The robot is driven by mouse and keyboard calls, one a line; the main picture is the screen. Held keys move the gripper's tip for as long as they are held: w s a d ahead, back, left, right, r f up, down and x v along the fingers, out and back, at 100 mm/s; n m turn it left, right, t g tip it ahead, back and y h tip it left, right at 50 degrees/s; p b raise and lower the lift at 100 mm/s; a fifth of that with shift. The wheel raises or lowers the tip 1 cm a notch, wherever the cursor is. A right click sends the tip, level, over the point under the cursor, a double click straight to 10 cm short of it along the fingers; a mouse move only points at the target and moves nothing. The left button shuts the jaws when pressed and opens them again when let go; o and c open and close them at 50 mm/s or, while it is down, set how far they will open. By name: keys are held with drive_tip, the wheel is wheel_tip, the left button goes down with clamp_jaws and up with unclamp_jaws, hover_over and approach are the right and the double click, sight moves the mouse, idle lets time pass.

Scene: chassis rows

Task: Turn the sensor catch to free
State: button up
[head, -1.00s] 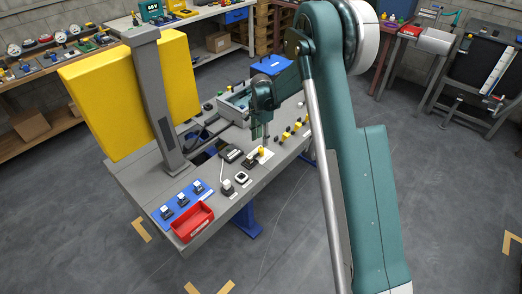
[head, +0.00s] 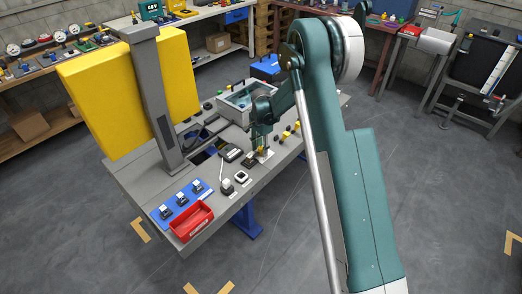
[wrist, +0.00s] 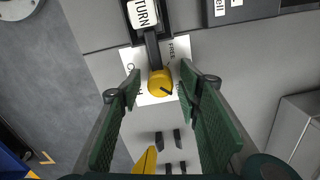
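The sensor catch appears to be the round yellow knob (wrist: 160,82) on a white plate (wrist: 180,48) in the wrist view. The plate reads FREE at the upper right; the lettering at the left is mostly hidden. A dark mark on the knob points to the lower right. A dark bar (wrist: 152,48) runs up from the knob towards a white TURN label (wrist: 142,13). My gripper (wrist: 160,74) is open, with one green finger on each side of the knob in the picture; I see no contact. In the head view, my gripper (head: 259,143) is above the knob, partly hiding it.
On the grey bench, a red bin (head: 192,221) and a blue strip (head: 167,213) with several switches stand at the front left. A grey box (head: 238,103) is behind my gripper. A yellow panel (head: 95,105) and grey post (head: 155,105) rise at the left.

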drive_tip(key=shift+f, duration=0.1)
drive_tip(key=c, duration=0.9)
drive_tip(key=shift+n, duration=0.5)
drive_tip(key=n, duration=1.1)
drive_tip(key=shift+n+b, duration=0.4)
drive_tip(key=n, duration=0.5)
